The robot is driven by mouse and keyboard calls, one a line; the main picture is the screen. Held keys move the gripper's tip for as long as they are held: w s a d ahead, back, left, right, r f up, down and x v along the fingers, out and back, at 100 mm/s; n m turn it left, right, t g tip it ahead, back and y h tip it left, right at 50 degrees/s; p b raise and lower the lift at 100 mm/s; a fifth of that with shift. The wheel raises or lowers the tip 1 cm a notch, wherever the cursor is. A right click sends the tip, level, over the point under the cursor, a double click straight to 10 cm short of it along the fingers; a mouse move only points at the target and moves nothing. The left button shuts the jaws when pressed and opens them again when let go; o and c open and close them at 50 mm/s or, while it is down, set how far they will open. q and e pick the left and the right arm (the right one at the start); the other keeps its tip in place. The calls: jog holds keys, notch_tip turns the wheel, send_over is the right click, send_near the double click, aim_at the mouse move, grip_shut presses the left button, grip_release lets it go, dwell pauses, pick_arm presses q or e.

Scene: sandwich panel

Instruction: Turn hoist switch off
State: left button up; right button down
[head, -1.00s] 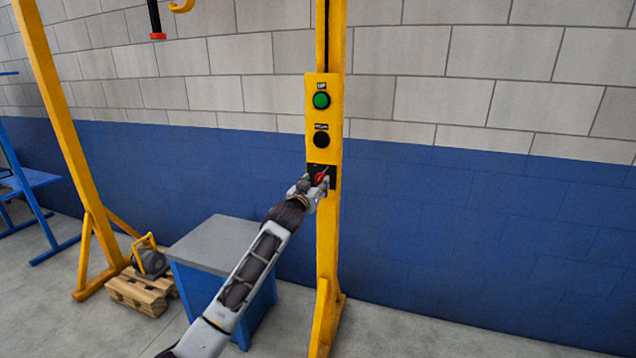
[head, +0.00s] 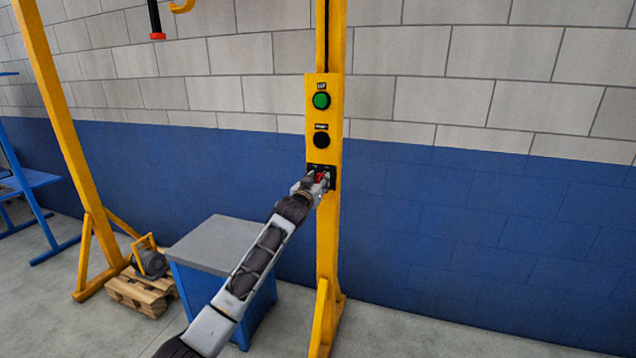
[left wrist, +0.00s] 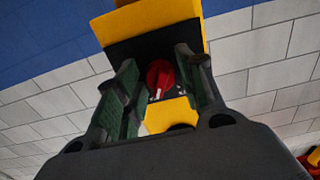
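The hoist switch is a red rotary knob (left wrist: 160,76) on a black plate at the bottom of the yellow control box (head: 313,113). In the head view the knob (head: 321,176) is mostly covered by my left gripper (head: 318,181). In the left wrist view my left gripper (left wrist: 156,62) is open, with one dark finger on each side of the knob. Gaps show between the knob and the fingers, so it does not look gripped. Small markings beside the knob are too small to read. My right gripper is not in view.
A green button (head: 321,101) and a black button (head: 321,139) sit above the switch on the yellow post. A grey-topped blue cabinet (head: 216,245) stands below my left arm. A wooden pallet (head: 138,292) lies at the left. The floor at right is clear.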

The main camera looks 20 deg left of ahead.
pick_arm(q)
jog(key=c, duration=0.6)
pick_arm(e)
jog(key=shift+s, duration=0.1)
